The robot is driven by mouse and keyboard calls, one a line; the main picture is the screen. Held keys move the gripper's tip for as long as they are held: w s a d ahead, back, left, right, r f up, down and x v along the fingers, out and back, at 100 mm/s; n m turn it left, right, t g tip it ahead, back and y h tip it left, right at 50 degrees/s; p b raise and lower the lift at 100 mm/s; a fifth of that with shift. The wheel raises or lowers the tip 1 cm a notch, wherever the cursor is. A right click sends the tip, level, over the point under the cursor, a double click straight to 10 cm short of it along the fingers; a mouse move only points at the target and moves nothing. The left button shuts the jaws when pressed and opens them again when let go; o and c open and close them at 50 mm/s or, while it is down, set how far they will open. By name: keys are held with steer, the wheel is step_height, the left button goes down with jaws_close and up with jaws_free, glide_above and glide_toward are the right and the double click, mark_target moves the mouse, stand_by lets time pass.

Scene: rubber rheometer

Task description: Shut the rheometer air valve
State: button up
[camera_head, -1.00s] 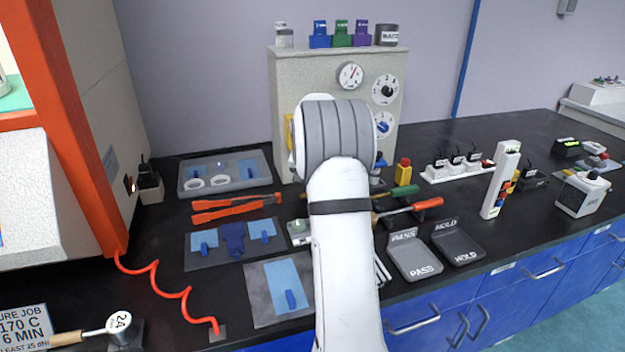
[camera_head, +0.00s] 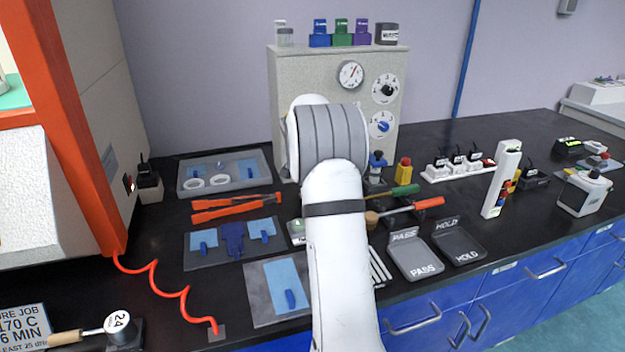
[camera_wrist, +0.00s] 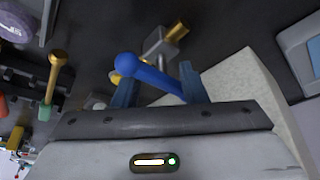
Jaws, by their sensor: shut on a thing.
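The air valve shows in the wrist view as a grey metal body (camera_wrist: 160,45) with brass ends. Its blue lever (camera_wrist: 150,76), with a round ball end, lies slantwise between the fingers of my gripper (camera_wrist: 158,82). The gripper is shut on this lever. In the head view my own arm hides the gripper and the valve, in front of the pale speckled cabinet (camera_head: 320,68). That cabinet carries a gauge (camera_head: 350,74) and two dials, one with a black knob (camera_head: 386,90) and one with a blue knob (camera_head: 382,125).
Orange tongs (camera_head: 235,205), a grey tray (camera_head: 262,181) and mats with blue pieces lie left of my arm. Jars and coloured blocks top the cabinet.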

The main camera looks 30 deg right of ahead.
steer(key=o, duration=0.8)
steer(key=shift+a, duration=0.1)
steer(key=shift+o, duration=0.2)
steer(key=v, duration=0.7)
steer(key=shift+r+p, duration=0.35)
steer(key=shift+a, duration=0.1)
